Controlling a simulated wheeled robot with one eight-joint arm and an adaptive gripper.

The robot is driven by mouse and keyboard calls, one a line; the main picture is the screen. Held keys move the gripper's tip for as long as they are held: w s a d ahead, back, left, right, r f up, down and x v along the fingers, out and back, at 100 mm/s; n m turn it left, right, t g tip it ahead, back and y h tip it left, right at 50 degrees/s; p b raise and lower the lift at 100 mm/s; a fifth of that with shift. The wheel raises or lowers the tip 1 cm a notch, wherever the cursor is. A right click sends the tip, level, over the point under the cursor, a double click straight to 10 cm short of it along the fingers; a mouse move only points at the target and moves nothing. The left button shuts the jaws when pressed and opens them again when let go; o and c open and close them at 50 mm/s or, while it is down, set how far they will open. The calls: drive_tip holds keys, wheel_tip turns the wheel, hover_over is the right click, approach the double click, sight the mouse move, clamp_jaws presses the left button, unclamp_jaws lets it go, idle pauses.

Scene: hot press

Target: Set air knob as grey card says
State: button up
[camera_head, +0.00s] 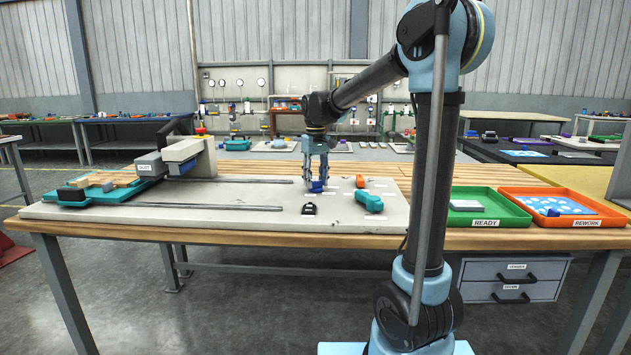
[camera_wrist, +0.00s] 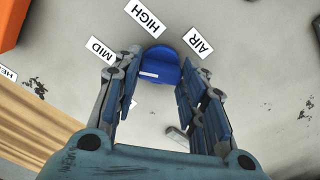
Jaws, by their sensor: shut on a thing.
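The blue air knob (camera_wrist: 160,62) sits on the pale bench plate, with a short white mark on its near-left side. Printed labels around it read MID (camera_wrist: 100,50), HIGH (camera_wrist: 146,16) and AIR (camera_wrist: 198,41). The white mark lies on the side nearer MID, but I cannot tell its exact setting. My gripper (camera_wrist: 160,75) has its fingers on either side of the knob and is shut on it. In the head view my gripper (camera_head: 316,182) points down at the blue knob (camera_head: 317,187). I cannot make out a grey card with readable text.
A black knob (camera_head: 309,209), a teal handle (camera_head: 370,202) and a red-orange knob (camera_head: 360,181) stand close by. The green READY tray (camera_head: 485,222) and orange REWORK tray (camera_head: 585,221) are right. The grey press head (camera_head: 183,150) and rails lie left.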

drive_tip(key=shift+d, duration=0.1)
drive_tip(key=o, duration=1.1)
drive_tip(key=shift+c, duration=0.2)
wheel_tip(320, 180, up, 12)
drive_tip(key=shift+f, duration=0.1)
